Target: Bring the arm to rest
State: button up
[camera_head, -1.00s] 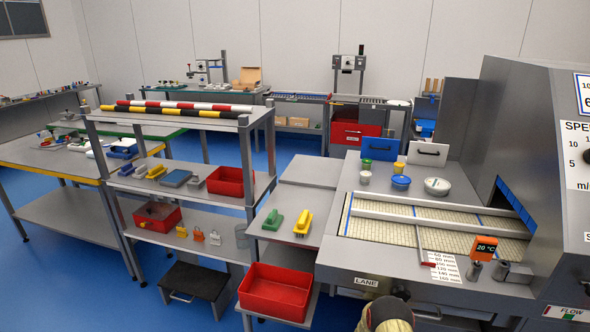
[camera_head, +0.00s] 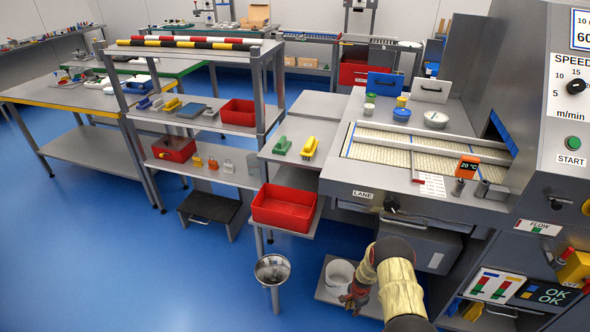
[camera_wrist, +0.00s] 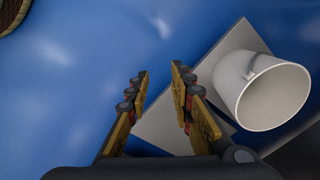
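My arm (camera_head: 396,276), with tan and dark sections, reaches up from the bottom edge of the head view, right of the middle. My gripper (camera_head: 353,296) hangs low at its left side, in front of a white bucket. In the wrist view my gripper (camera_wrist: 160,76) has its two fingers apart with only blue floor between their tips. It is open and empty. The white bucket (camera_wrist: 243,68) stands to the right of the fingers on a grey plate (camera_wrist: 160,122), apart from them. Part of the plate is hidden behind the right finger.
A lane machine (camera_head: 430,207) stands behind my arm, with a control panel at the right. A red tub (camera_head: 286,208) sits on a low shelf to the left. A metal bowl on a stand (camera_head: 272,269) is left of my gripper. The blue floor (camera_head: 130,270) at the left is clear.

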jog(key=s+a+r+n+g, duration=0.1)
jog(key=s+n+g, duration=0.1)
jog(key=s, duration=0.3)
jog(key=s+a+r+n+g, duration=0.1)
jog(key=s+r+n, duration=0.1)
jog(key=s, duration=0.4)
jog(key=s+a+r+n, duration=0.1)
jog(key=s+r+n, duration=0.2)
jog(key=r, duration=1.7)
jog(key=s+a+r+n, duration=0.1)
jog(key=s+r+n, duration=0.25)
jog(key=r, duration=1.75)
jog(key=s+a+r+n+t, duration=0.1)
jog(key=s+r+t, duration=0.1)
jog(key=s+r, duration=0.4)
jog(key=s+a+r+t+p, duration=0.1)
jog(key=s+r+t, duration=0.2)
jog(key=r, duration=1.2)
jog(key=s+r+n+t+p, duration=0.1)
jog(key=s+r+t, duration=0.2)
jog(key=s+r, duration=0.6)
notch_tip(320, 180, up, 3)
jog(key=shift+s+a+f+n, duration=0.15)
jog(key=shift+s+a+n, duration=0.2)
jog(key=shift+a, duration=0.05)
